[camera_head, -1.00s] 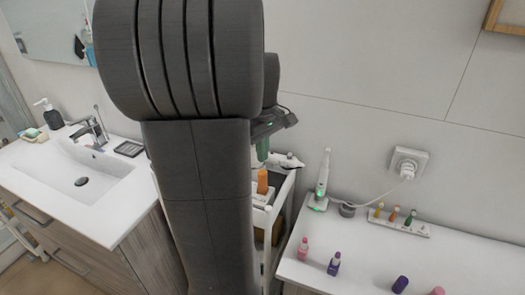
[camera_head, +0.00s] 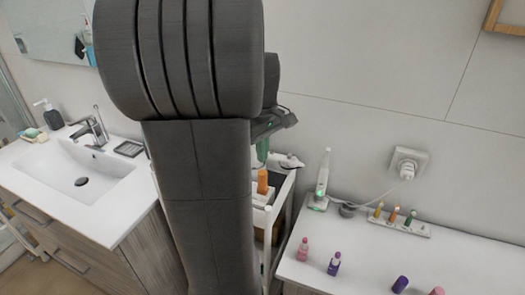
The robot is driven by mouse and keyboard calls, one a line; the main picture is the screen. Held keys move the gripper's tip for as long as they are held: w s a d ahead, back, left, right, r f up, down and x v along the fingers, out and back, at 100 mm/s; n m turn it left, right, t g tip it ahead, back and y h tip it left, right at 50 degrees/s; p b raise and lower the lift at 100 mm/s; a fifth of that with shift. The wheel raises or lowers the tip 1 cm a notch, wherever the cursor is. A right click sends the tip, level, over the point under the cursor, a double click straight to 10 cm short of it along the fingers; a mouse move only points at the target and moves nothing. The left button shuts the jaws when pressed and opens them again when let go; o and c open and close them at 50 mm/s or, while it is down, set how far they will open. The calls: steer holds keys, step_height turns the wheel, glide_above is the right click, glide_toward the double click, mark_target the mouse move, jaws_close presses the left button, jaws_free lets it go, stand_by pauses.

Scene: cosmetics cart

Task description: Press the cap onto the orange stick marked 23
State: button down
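An orange stick (camera_head: 262,182) stands upright on the white cart, partly seen past my dark arm. No number on it can be read at this size. My gripper (camera_head: 264,138) is above the stick, largely hidden behind my arm, and its fingers cannot be made out. A green piece (camera_head: 262,151), possibly the cap, shows just under my gripper and over the orange stick. Whether it is held, and whether it touches the stick, cannot be told.
The white cart (camera_head: 284,199) stands between the sink counter (camera_head: 110,215) and a white counter (camera_head: 440,262). That counter bears an electric toothbrush (camera_head: 323,175), a holder (camera_head: 400,226) with small coloured sticks, and several small bottles. My arm blocks much of the cart.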

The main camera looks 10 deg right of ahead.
mark_target(263, 172)
steer(key=shift+f, duration=0.15)
steer(key=shift+f+b, duration=1.3)
steer(key=shift+f, duration=0.6)
steer(key=shift+r, duration=0.1)
steer(key=shift+r+p, duration=2.2)
steer(key=shift+r, duration=0.2)
step_height(263, 172, up, 2)
steer(key=shift+r, duration=0.1)
steer(key=shift+f+b, duration=2.15)
steer(key=shift+f, duration=1.35)
